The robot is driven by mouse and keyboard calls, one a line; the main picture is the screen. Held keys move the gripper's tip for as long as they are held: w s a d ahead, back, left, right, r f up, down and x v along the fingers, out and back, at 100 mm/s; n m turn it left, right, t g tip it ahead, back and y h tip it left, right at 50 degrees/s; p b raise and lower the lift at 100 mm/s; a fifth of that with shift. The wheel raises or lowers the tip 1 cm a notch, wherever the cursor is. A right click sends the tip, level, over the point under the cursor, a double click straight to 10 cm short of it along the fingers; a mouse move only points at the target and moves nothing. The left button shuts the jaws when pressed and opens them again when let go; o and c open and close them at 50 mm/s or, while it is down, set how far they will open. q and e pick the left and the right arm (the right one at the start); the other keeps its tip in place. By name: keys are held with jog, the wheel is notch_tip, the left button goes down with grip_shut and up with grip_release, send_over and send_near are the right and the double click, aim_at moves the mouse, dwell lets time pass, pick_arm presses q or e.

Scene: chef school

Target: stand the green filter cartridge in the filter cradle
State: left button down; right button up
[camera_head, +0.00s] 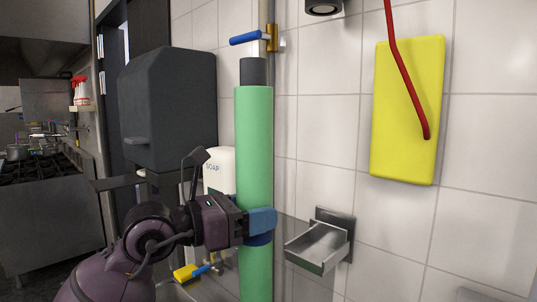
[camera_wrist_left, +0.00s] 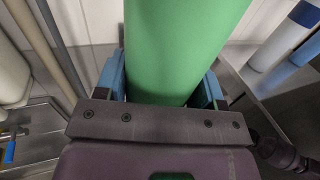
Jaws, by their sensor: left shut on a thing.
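The green filter cartridge (camera_head: 254,140) is a long upright green cylinder with a dark grey top end. My left gripper (camera_head: 261,224), with blue fingers, is shut around its lower part and holds it upright. The left wrist view shows the cartridge (camera_wrist_left: 183,40) between the two blue fingers (camera_wrist_left: 162,82). The filter cradle (camera_head: 318,246) looks to be the metal trough-like bracket on the tiled wall, just right of the cartridge and apart from it. The cartridge's lower end runs out of the head view. My right gripper is not in view.
A blue-handled valve (camera_head: 247,38) on a wall pipe is close behind the cartridge top. A soap dispenser (camera_head: 216,169) and dark box (camera_head: 168,110) are at left. A yellow board (camera_head: 408,105) with a red hose is at right. A white, blue-banded cylinder (camera_wrist_left: 288,36) shows in the wrist view.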

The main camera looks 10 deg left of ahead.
aim_at(269, 153)
pick_arm(q)
jog(key=shift+m+g+h, duration=0.3)
jog(key=shift+g, duration=0.1)
jog(key=d+r, duration=0.1)
jog(key=r, duration=0.2)
jog(key=s+d+r, duration=0.1)
jog(key=r, duration=0.3)
jog(key=s+d+r, duration=0.1)
jog(key=r, duration=0.2)
jog(key=shift+s+r, duration=0.2)
jog(key=shift+s, duration=0.05)
jog(key=w+d+f+b, duration=0.2)
jog(key=w+d, duration=0.5)
jog(key=w, duration=0.4)
jog(key=shift+w+d+f+b, duration=0.25)
jog(key=shift+d+b, duration=0.05)
jog(key=shift+b, duration=0.25)
